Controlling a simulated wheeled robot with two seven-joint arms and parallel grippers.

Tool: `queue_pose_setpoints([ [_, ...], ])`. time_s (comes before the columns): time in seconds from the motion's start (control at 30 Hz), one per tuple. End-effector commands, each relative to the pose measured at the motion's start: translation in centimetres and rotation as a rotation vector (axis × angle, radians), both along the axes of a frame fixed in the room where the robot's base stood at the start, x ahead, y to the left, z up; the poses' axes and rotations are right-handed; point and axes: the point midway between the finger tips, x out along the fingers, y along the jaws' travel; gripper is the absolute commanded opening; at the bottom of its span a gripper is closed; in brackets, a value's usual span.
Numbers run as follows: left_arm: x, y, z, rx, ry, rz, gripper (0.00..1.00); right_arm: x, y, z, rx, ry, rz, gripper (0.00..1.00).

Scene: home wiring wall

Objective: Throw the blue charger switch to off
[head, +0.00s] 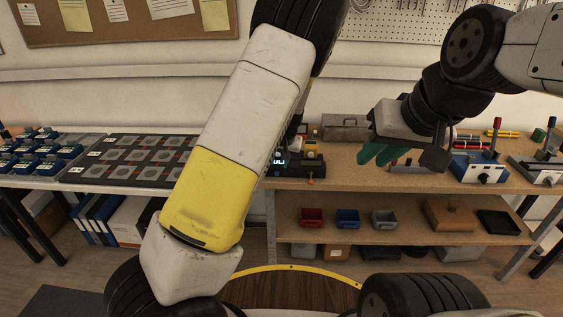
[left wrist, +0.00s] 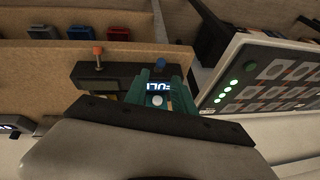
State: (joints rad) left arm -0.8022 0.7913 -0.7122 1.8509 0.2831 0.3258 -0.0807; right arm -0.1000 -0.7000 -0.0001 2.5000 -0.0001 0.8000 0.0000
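The blue charger switch (left wrist: 160,63) is a short lever with a blue knob on a dark charger unit, seen in the left wrist view. A lit display reading like "FULL" (left wrist: 167,87) shows by it. My left gripper (left wrist: 160,76) has its green fingers apart on either side of the display, with the tips close to the blue knob; contact cannot be told. In the head view the charger (head: 300,167) is partly hidden by my left arm, which also hides most of that gripper. My right gripper (head: 382,153) hangs with green fingers apart and empty over the right bench.
An orange-knobbed lever (left wrist: 97,52) stands left of the blue one. A panel with green lights (left wrist: 234,90) rises close on the right. In the head view, blue (head: 478,168) and grey (head: 540,170) lever boxes stand at the bench's right. Small bins (head: 347,217) sit below.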

Motion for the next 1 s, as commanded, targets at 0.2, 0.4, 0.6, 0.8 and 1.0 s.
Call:
queue_pose_setpoints([
  [0.2, 1.2, 0.6, -3.0, 0.0, 0.004, 0.003, 0.31, 0.0, 0.0, 0.0, 0.0, 0.0, 0.0, 0.24],
  [0.4, 2.3, 0.8, -5.6, -0.001, 0.003, 0.001, 0.31, 0.0, 0.0, 0.0, 0.0, 0.0, 0.0, 0.24],
  [0.6, 2.9, 0.9, -6.6, -0.003, 0.001, 0.001, 0.31, 0.0, 0.0, 0.0, 0.0, 0.0, 0.0, 0.24],
  [0.8, 2.9, 0.9, -6.7, -0.002, 0.001, 0.0, 0.31, 0.0, 0.0, 0.0, 0.0, 0.0, 0.0, 0.24],
  [1.0, 2.8, 0.9, -6.7, -0.002, 0.001, 0.0, 0.0, 0.0, 0.0, 0.0, 0.0, 0.0, 0.0, 0.24],
])
